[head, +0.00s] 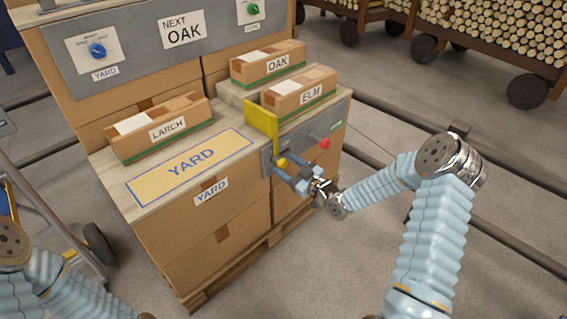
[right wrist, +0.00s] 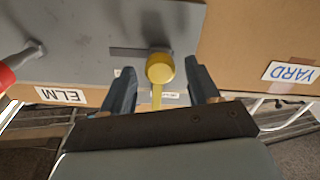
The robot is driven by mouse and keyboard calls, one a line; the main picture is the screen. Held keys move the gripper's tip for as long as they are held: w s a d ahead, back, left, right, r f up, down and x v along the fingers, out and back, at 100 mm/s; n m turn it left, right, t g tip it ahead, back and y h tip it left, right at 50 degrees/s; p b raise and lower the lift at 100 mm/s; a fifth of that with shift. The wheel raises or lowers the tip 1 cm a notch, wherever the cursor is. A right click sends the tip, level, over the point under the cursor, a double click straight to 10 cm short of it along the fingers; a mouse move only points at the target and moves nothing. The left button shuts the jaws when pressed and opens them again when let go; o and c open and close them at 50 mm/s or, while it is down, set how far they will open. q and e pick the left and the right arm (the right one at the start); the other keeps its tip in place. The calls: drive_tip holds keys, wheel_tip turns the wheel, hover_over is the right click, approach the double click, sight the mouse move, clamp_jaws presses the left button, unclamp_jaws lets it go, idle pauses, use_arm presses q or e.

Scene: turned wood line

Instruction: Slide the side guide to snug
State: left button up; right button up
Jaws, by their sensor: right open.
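The side guide is an upright yellow plate (head: 261,120) on the table top, left of the ELM box (head: 300,93). Its yellow knob (head: 281,162) sticks out of the grey slotted panel on the table's front side. My right gripper (head: 287,174) is open at this knob. In the right wrist view the knob (right wrist: 160,68) lies between the two fingers, with a gap on each side.
A red knob (head: 324,143) sits on the same panel to the right. The OAK box (head: 268,63) stands behind the ELM box. The LARCH box (head: 160,127) stands left, behind the bare YARD mat (head: 150,188). Log carts (head: 490,40) stand at the back right.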

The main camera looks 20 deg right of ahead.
drive_tip(key=shift+x, duration=1.05)
drive_tip(key=shift+c, duration=0.2)
